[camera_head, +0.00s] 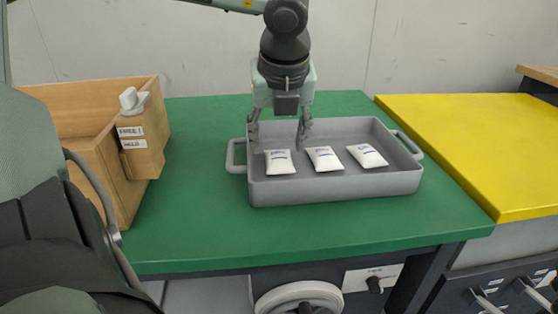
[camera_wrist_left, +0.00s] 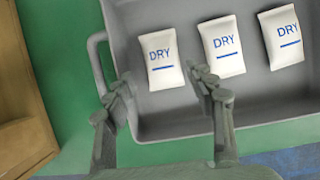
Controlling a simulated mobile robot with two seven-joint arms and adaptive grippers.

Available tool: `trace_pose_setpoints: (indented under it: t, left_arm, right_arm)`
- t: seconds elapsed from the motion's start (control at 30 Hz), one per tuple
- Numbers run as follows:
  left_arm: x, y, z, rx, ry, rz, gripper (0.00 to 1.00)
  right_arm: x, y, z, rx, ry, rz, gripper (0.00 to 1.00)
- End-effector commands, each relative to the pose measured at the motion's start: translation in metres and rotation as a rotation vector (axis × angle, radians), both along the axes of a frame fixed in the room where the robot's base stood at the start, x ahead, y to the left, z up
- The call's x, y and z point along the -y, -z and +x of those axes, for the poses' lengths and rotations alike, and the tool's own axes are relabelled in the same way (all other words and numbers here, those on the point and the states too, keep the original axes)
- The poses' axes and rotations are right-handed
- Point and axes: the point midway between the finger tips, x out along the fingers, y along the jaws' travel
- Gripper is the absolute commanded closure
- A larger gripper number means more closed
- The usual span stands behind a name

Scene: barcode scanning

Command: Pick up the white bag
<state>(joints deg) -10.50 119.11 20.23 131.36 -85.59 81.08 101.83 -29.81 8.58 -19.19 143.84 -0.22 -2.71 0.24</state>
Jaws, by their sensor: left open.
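Three white bags lie apart in a row in a grey tray (camera_head: 335,190): a left bag (camera_head: 280,162), a middle bag (camera_head: 324,159) and a right bag (camera_head: 367,156). In the left wrist view the left bag (camera_wrist_left: 161,59), middle bag (camera_wrist_left: 222,46) and right bag (camera_wrist_left: 283,37) show blue "DRY" print. My left gripper (camera_head: 279,148) points down over the left part of the tray, open and empty. In the wrist view its fingers (camera_wrist_left: 165,88) are spread to either side of the left bag, with no visible contact. My right gripper is not in view.
The tray has raised walls and end handles and stands on a green table (camera_head: 200,220). A wooden box (camera_head: 90,125) with labels and a white device (camera_head: 133,100) stands at left. A yellow table (camera_head: 470,140) adjoins at right. Green surface in front of the tray is clear.

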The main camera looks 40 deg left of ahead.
Motion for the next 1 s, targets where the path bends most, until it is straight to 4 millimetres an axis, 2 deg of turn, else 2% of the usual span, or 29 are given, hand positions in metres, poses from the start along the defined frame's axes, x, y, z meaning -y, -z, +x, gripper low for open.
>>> trace_pose_setpoints:
  t: [0.3, 0.63, 0.93, 1.0]
  left_arm:
    - [-0.014, 0.04, 0.014, -0.003, 0.0, -0.003, 0.45]
    - [-0.016, 0.045, 0.016, 0.001, 0.001, -0.002, 0.46]
    - [-0.016, 0.044, 0.016, 0.001, 0.0, -0.001, 0.83]
    - [-0.016, 0.044, 0.016, 0.001, 0.001, -0.001, 0.85]
  right_arm:
    - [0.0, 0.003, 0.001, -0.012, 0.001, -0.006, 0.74]
    - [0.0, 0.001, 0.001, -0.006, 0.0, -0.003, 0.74]
    - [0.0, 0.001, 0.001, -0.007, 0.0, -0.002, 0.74]
    - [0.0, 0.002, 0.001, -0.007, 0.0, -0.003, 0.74]
